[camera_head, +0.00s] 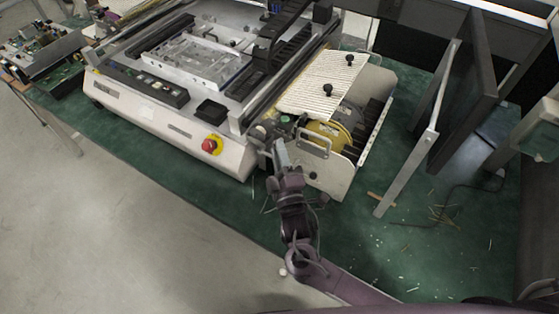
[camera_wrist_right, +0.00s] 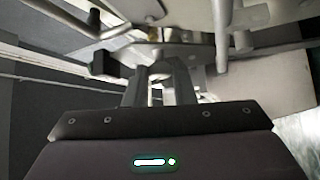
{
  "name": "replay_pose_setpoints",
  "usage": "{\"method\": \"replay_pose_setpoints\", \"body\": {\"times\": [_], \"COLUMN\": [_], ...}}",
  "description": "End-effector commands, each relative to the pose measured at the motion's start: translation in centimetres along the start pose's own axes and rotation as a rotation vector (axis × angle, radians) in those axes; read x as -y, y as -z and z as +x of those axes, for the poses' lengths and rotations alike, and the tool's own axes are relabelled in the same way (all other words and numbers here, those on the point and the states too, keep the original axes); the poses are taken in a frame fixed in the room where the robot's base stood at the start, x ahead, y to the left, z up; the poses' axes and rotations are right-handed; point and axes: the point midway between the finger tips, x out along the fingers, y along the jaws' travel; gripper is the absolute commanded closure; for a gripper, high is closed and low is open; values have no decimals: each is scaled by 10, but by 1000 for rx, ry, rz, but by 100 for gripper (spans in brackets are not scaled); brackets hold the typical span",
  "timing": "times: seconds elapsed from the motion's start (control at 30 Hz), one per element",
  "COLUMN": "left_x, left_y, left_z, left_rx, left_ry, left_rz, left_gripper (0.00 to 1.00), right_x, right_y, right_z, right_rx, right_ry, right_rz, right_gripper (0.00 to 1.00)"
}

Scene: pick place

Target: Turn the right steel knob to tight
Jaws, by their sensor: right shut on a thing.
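My right gripper (camera_head: 278,146) reaches up to the front right corner of the white machine (camera_head: 180,122), beside its side unit. Its fingers are shut on a small metal part that I take to be the right steel knob; the fingers hide most of it. In the wrist view the two fingers (camera_wrist_right: 161,72) point away from me and meet metal parts of the machine. I cannot read how far the knob is turned. My left gripper is not in view.
A red stop button (camera_head: 209,145) sits on the machine's front, left of my gripper. A side unit with a metal handle (camera_head: 314,143) and a yellow spool (camera_head: 328,134) stands close on the right. A metal frame (camera_head: 418,155) rises farther right. The green table (camera_head: 240,205) is clear in front.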

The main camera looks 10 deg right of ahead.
Motion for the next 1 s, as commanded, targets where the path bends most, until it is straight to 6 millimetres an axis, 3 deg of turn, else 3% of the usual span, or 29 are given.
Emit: {"method": "replay_pose_setpoints", "body": {"times": [0.4, 0.43, 0.57, 0.87, 1.0], "left_x": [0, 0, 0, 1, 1], "left_y": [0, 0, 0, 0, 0], "left_z": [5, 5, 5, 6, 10], "left_rx": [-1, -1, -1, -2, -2], "left_ry": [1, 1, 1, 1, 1], "left_rz": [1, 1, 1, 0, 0], "left_gripper": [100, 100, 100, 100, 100], "right_x": [1, 1, 1, 1, 4], "right_y": [0, 0, 0, 0, 0], "right_z": [-1, -1, -1, -2, -18], "right_rx": [-2, -2, -1, -1, -2], "right_ry": [-17, -17, -18, -18, -15], "right_rz": [21, 21, 21, 20, 20], "right_gripper": [99, 73, 56, 56, 56]}}
